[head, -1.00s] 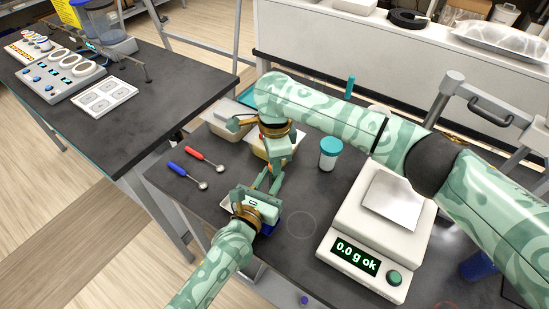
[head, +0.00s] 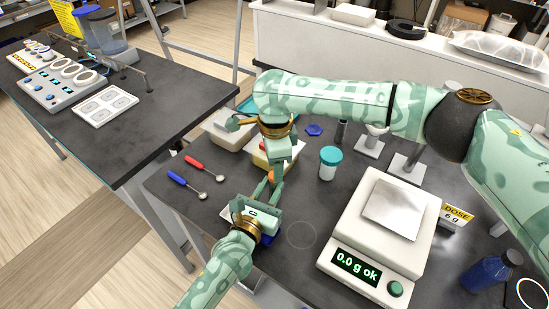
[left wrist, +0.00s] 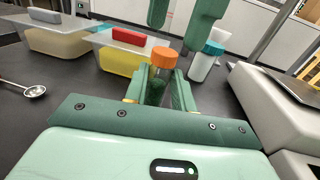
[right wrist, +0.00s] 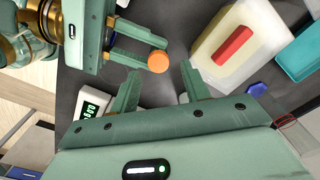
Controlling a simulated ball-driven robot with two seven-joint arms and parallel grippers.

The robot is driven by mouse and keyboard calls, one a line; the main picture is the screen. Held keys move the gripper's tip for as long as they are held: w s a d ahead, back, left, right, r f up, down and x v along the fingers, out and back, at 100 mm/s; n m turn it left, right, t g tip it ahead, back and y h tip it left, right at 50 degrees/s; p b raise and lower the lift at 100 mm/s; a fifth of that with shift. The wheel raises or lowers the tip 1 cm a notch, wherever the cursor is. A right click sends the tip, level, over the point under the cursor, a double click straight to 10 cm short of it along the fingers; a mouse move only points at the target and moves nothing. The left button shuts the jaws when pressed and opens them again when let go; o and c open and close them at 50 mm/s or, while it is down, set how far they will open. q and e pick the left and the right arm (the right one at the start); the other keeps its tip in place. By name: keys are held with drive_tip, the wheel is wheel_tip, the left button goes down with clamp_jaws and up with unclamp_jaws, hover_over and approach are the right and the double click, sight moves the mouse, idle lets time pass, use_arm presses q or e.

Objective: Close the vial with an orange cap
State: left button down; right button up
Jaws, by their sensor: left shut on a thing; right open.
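An orange cap (left wrist: 163,57) stands upright at the fingertips of my left gripper (left wrist: 160,80), apparently on top of a vial that the fingers mostly hide. I cannot tell whether the cap is seated. My left gripper is shut on the vial. My right gripper (right wrist: 160,69) is open and empty, pointing down above the cap; in its wrist view the orange cap (right wrist: 157,62) shows between and beyond the fingertips. In the head view a little of the orange cap (head: 271,176) shows between the two grippers.
A teal-lidded jar (head: 330,163) stands right of the grippers, and a scale (head: 346,225) reading 0.0 g is further right. Lidded tubs (head: 228,130) are behind. Two spoons (head: 190,180) lie at left. A blue bottle (head: 490,271) stands at the front right.

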wheel_tip(320, 180, up, 2)
drive_tip(key=shift+s, duration=0.1)
drive_tip(key=shift+c, duration=0.5)
